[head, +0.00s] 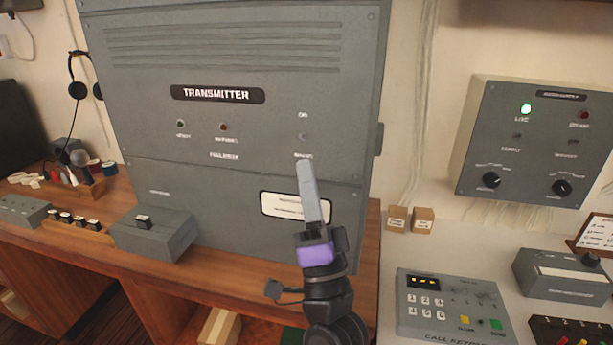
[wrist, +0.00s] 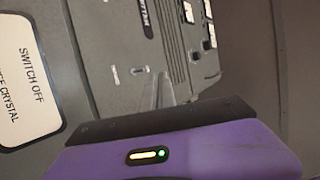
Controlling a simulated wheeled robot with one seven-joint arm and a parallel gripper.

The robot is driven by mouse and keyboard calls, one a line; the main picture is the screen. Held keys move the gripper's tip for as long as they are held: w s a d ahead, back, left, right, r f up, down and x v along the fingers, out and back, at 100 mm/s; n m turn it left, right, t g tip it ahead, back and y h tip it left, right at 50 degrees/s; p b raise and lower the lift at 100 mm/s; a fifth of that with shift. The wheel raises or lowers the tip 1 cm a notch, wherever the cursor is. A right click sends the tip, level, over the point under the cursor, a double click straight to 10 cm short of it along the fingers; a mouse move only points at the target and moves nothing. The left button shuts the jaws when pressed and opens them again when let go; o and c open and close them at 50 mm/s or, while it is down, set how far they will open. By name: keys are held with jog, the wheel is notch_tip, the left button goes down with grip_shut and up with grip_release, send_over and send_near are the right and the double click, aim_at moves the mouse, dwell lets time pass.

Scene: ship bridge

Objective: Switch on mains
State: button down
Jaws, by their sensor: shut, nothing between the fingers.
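The grey transmitter cabinet (head: 240,65) stands on the wooden desk. On its front right, a small mains switch (head: 304,135) sits between an "ON" label above and a partly blurred label below. The switch is too small to tell which way it is set. My gripper (head: 307,166) is shut and empty, its fingers pointing up just below that lower label.
A white card (head: 296,206) is on the cabinet, partly behind my gripper; it reads "SWITCH OFF" in the wrist view (wrist: 24,75). A grey key box (head: 152,232) stands left, a keypad (head: 452,305) right. A wall box (head: 535,140) has a lit green lamp.

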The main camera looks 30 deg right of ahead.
jog(key=s+a+f+b, duration=0.1)
jog(key=s+a+f, duration=0.2)
jog(key=s, duration=0.4)
jog(key=shift+s+a+b, duration=0.25)
jog(key=shift+b, duration=0.05)
jog(key=s+a+f+n+g+y, duration=0.2)
jog(key=s+f+n+g+y, duration=0.45)
jog(key=s+f+n, duration=0.65)
jog(key=s+d+f+n+g+y, duration=0.1)
jog(key=s+f+n+g, duration=0.2)
jog(key=s+f, duration=0.8)
jog(key=s+g, duration=0.2)
jog(key=s, duration=0.2)
jog(key=shift+f+n, duration=0.4)
jog(key=shift+d, duration=0.1)
dwell(0.5)
